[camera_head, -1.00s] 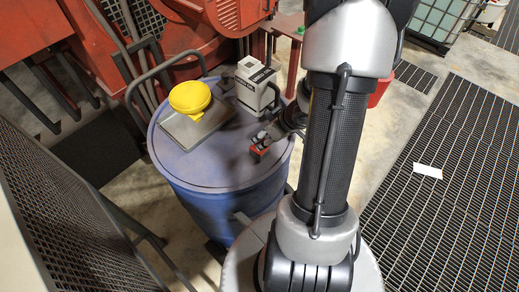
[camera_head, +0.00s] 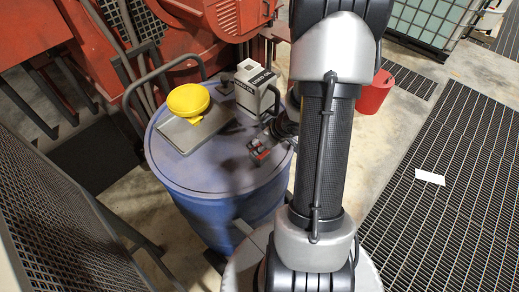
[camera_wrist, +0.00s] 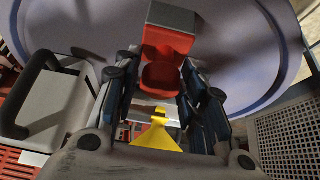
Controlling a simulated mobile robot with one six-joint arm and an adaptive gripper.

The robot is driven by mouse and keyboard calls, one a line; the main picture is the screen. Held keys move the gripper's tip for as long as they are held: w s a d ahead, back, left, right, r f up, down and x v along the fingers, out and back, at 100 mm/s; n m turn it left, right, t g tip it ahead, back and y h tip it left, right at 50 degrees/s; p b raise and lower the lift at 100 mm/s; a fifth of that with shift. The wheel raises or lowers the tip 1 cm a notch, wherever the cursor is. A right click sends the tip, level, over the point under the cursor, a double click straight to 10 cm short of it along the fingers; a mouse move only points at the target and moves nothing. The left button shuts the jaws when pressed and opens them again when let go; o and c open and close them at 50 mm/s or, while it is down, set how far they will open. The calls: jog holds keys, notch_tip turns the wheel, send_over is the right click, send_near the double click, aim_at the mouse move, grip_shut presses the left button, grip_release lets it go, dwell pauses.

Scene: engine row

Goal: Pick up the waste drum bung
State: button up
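The waste drum bung looks to be a small red piece (camera_wrist: 160,75) with a red block and grey face above it in the wrist view. It is near the right side of the blue drum's top (camera_head: 215,172); the head view shows only a small red patch (camera_head: 259,154) there. My gripper (camera_wrist: 160,82) has its fingers on either side of the red piece, with a gap visible at the left finger. It looks open. I cannot tell whether the right finger touches. In the head view my gripper (camera_head: 268,146) is small and partly hidden by my arm.
A yellow funnel (camera_head: 188,99) sits on a grey tray (camera_head: 180,135) on the drum's left. A grey jug (camera_head: 252,88) stands close behind my gripper and shows left in the wrist view (camera_wrist: 55,100). Red machinery is behind. A red container (camera_head: 375,92) stands on the floor right.

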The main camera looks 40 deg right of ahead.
jog(key=c, duration=0.7)
jog(key=shift+c, duration=0.2)
jog(key=shift+r, duration=0.1)
